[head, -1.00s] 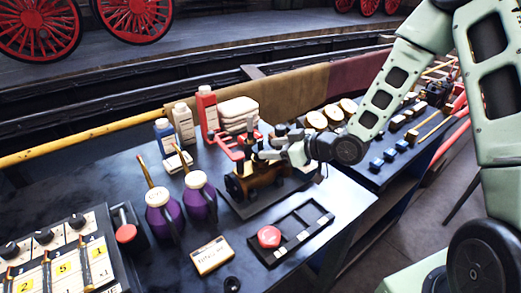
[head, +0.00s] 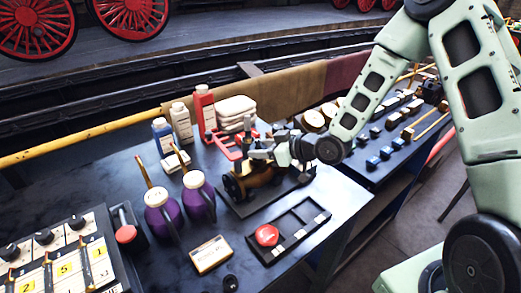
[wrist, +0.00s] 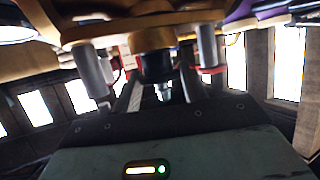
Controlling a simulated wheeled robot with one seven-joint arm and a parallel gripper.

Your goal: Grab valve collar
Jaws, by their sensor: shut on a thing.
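A brass valve body (head: 262,175) lies on a dark base plate (head: 235,209) on the bench, in the middle of the head view. My gripper (head: 262,152) is at its top, coming in from the right. In the wrist view, my gripper (wrist: 160,88) has its jaws closed around a dark round part, seemingly the valve collar (wrist: 154,66), directly against the brass body. The collar is mostly hidden behind my gripper in the head view. I cannot tell whether it is apart from the valve.
A black compartment tray (head: 314,236) with a red round piece (head: 267,235) is in front. Purple bottles (head: 160,217) stand left. White and red bottles (head: 205,110) and a red bracket (head: 222,143) are behind. A small labelled box (head: 210,255) lies near the front.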

